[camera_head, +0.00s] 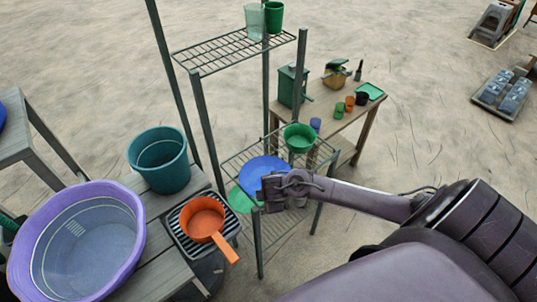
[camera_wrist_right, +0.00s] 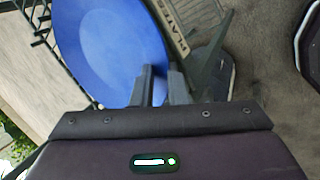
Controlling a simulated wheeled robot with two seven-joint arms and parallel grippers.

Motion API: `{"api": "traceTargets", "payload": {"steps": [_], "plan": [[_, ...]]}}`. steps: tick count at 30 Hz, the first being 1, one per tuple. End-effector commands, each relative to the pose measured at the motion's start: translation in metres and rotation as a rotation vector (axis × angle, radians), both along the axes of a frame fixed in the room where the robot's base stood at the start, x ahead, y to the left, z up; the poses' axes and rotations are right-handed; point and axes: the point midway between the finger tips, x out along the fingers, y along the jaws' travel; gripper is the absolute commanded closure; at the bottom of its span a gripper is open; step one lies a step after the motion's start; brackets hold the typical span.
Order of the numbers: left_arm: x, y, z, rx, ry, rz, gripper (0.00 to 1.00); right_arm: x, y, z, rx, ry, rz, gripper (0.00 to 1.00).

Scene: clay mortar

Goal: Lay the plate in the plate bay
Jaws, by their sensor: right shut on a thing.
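The blue plate (camera_head: 262,164) is at the middle shelf of the wire rack (camera_head: 233,156) in the head view. In the right wrist view the plate (camera_wrist_right: 105,45) fills the upper left. My right gripper (camera_head: 267,187) is shut on the plate's near edge; its fingers (camera_wrist_right: 162,78) also show in the wrist view. I cannot tell whether the plate touches the shelf. My left gripper is not in view.
A green bowl (camera_head: 299,137) is on the rack, right of the plate. A green round dish (camera_head: 240,198) lies lower. An orange pan (camera_head: 204,218), a teal bucket (camera_head: 159,165) and a purple basin (camera_head: 120,208) stand left. A wooden table (camera_head: 338,122) with cups is behind.

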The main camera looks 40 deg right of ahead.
Motion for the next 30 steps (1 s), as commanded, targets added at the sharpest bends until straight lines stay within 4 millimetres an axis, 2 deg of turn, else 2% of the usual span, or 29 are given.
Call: {"api": "traceTargets", "payload": {"steps": [12, 13, 18, 30], "plan": [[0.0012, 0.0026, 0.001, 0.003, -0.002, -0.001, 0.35, 0.0021, -0.0032, -0.0024, 0.005, 0.002, 0.0, 1.0], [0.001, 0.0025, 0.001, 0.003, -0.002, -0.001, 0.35, 0.0021, -0.0033, -0.0025, 0.005, 0.002, 0.0, 0.83], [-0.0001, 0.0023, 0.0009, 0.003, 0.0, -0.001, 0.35, 0.0004, -0.0034, -0.0037, 0.003, 0.006, 0.0, 0.61], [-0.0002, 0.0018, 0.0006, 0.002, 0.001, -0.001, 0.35, -0.0033, -0.0024, -0.0073, 0.002, 0.017, 0.004, 0.61]]}}
